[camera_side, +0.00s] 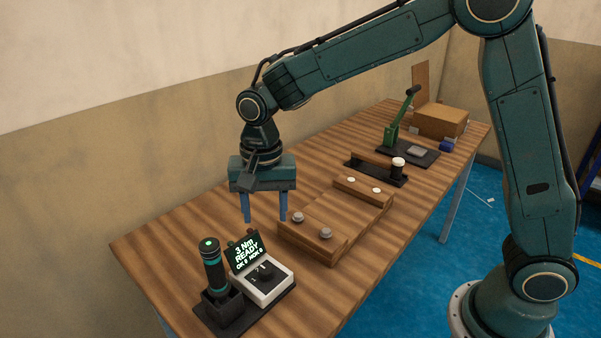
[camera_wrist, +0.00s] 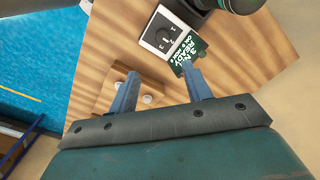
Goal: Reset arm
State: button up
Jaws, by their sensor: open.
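My gripper (camera_side: 264,207) is open and empty, hanging with its two blue fingers pointing down above the wooden table. It is behind and above the near end of a wooden fixture (camera_side: 340,220).
A dark cylindrical tool (camera_side: 213,267) stands upright in a holder beside the controller. Farther back are a black holder with a white-capped piece (camera_side: 398,168), a green lever press (camera_side: 391,133) and a cardboard box (camera_side: 440,121). The wall runs behind the table (camera_side: 170,240).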

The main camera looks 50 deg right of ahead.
jog(key=s+d+r+n+t, duration=0.2)
jog(key=s+d+r+n, duration=0.1)
jog(key=s+d+r, duration=0.4)
jog(key=s+d+r+n+t, duration=0.25)
jog(key=s+d+r, duration=0.25)
jog(key=s, duration=0.4)
jog(key=s+d+n, duration=0.2)
jog(key=s+n, duration=0.1)
jog(key=s, duration=0.5)
jog(key=shift+d+f+t, duration=0.15)
jog(key=shift+f+t, duration=0.3)
